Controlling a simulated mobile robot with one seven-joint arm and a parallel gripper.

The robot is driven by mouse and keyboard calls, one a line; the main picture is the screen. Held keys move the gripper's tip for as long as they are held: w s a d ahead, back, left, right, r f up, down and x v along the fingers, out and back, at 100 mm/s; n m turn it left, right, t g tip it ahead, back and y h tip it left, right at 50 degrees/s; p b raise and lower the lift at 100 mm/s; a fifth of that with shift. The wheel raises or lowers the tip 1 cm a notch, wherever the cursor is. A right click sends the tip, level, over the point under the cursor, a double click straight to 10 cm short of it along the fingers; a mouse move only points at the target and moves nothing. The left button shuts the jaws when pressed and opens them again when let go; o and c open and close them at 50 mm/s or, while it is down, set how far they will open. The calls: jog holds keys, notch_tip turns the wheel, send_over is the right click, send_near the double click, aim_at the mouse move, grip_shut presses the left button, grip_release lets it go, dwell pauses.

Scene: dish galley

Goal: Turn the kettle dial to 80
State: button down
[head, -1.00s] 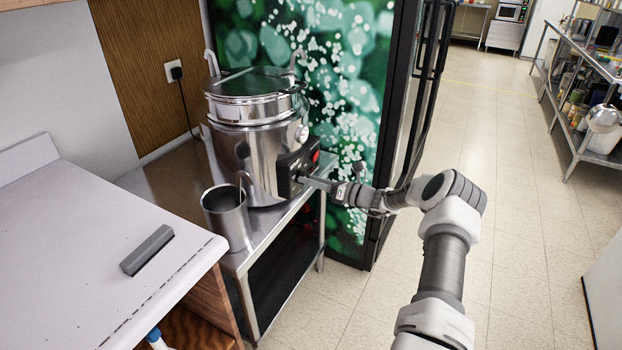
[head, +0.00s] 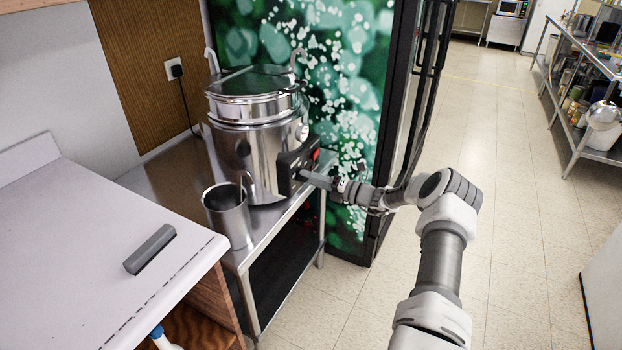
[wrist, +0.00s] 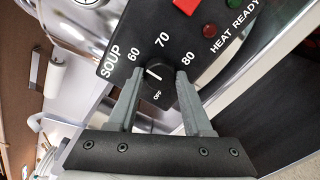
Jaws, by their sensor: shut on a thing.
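The steel kettle (head: 258,150) stands on a metal side table, with its black control panel (head: 298,160) facing my arm. In the wrist view the panel (wrist: 118,62) shows SOUP, 60, 70, 80 and OFF around a black dial (wrist: 157,86). The dial's white pointer line leans to the upper left, roughly toward 60. My gripper (wrist: 156,98) has one finger on each side of the dial and is shut on it; the fingers hide its sides. In the head view my gripper (head: 314,179) meets the panel's lower part, and the dial is hidden there.
A steel cup (head: 228,218) stands in front of the kettle on the side table (head: 255,258). A white counter (head: 95,255) with a grey bar (head: 150,249) is at the left. A dark-framed cabinet (head: 400,130) stands close behind my arm.

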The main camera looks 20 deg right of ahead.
dwell(0.4)
jog(key=shift+c, duration=1.6)
grip_release()
jog(key=p+v, duration=0.1)
jog(key=v, duration=1.6)
jog(key=shift+s+d, duration=0.2)
